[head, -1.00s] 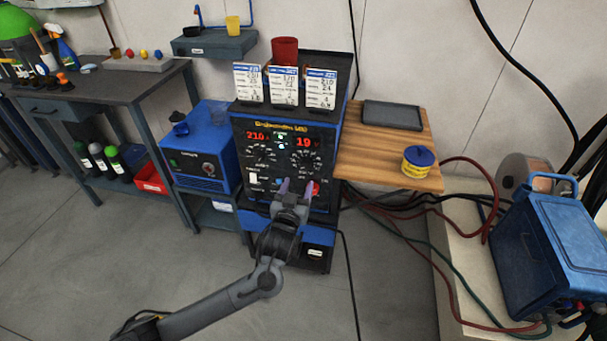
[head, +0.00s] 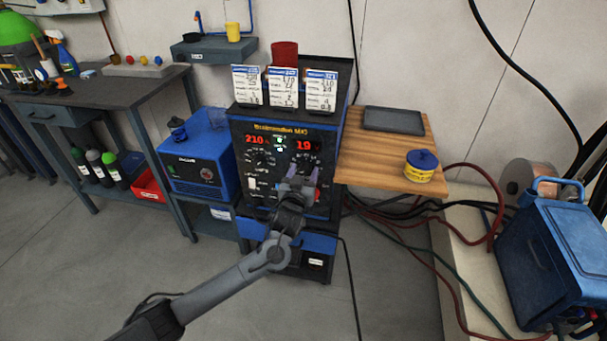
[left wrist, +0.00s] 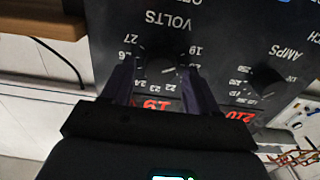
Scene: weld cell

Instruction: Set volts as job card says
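The blue-and-black welder (head: 318,205) carries two red displays: the amps display (head: 254,140) reads 210 and the volts display (head: 304,146) reads 19. The dark volts knob (left wrist: 160,66) shows upside down in the left wrist view, inside a ring of printed numbers. My left gripper (head: 300,176) is at the welder's front; in the left wrist view its fingers (left wrist: 160,82) stand apart, one on each side of the knob, with slim gaps visible. Three job cards (head: 247,90), (head: 283,88), (head: 320,92) stand on top; their small print is hard to read. My right gripper is not in view.
A red switch (head: 317,193) sits low on the panel, close to my left gripper. A wooden side table (head: 380,165) with a grey tray (head: 393,120) and a yellow-blue tin (head: 421,166) stands right. A blue unit (head: 195,165) stands left.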

